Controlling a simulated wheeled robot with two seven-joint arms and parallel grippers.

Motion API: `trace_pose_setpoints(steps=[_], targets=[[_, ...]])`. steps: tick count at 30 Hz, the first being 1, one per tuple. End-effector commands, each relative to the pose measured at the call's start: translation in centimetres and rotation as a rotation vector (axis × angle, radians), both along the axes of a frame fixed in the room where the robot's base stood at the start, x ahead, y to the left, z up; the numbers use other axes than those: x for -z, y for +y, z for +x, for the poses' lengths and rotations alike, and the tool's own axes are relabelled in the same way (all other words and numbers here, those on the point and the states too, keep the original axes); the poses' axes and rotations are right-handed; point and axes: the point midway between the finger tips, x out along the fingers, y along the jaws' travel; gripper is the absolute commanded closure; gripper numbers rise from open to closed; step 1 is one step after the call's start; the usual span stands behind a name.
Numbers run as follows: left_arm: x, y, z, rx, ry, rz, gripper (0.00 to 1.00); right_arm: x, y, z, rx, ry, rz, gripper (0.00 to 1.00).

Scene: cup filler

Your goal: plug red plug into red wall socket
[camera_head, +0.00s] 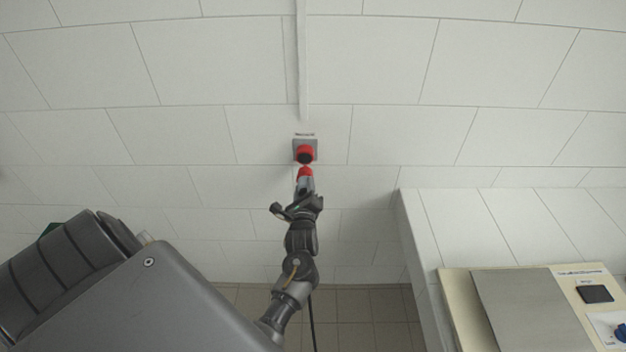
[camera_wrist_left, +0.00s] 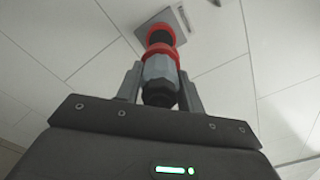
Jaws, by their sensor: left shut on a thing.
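The red wall socket (camera_head: 305,151) sits on a small grey box on the tiled wall, its dark round face turned down and outward. In the left wrist view the socket (camera_wrist_left: 160,29) shows beyond the plug. The plug, with a red front collar (camera_head: 305,172) and a grey body (camera_wrist_left: 159,69), is held upright between the fingers of my left gripper (camera_head: 304,187). In the head view the plug is just below the socket, with a thin strip of wall showing between them. In the wrist view they overlap, so depth is unclear. My right gripper is not in view.
A white conduit (camera_head: 301,60) runs down the wall above the socket. A tiled ledge (camera_head: 480,225) juts out at the right, with a cream panel (camera_head: 455,290) on it. A dark cable (camera_head: 312,325) hangs below my gripper. The wall around the socket is clear.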

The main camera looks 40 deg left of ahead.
Motion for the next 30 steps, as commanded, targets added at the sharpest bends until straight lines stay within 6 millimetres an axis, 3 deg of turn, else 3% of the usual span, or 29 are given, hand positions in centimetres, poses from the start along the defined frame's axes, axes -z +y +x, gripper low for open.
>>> trace_pose_setpoints(steps=[6, 9, 13, 21, 30], targets=[[0.0, 0.0, 0.0, 0.001, -0.001, 0.0, 0.9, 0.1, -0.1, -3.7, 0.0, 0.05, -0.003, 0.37], [-0.1, 0.0, 0.1, 0.001, -0.001, 0.0, 0.9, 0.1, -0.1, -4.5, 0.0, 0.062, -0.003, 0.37], [-0.1, 0.3, 0.4, 0.001, -0.002, 0.0, 0.9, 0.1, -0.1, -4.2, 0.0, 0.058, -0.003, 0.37], [-0.1, 1.6, 2.1, 0.001, -0.001, 0.0, 0.9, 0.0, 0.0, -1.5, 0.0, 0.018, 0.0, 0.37], [0.1, 3.0, 4.0, 0.001, -0.002, 0.0, 0.9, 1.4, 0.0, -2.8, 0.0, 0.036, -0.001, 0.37]])
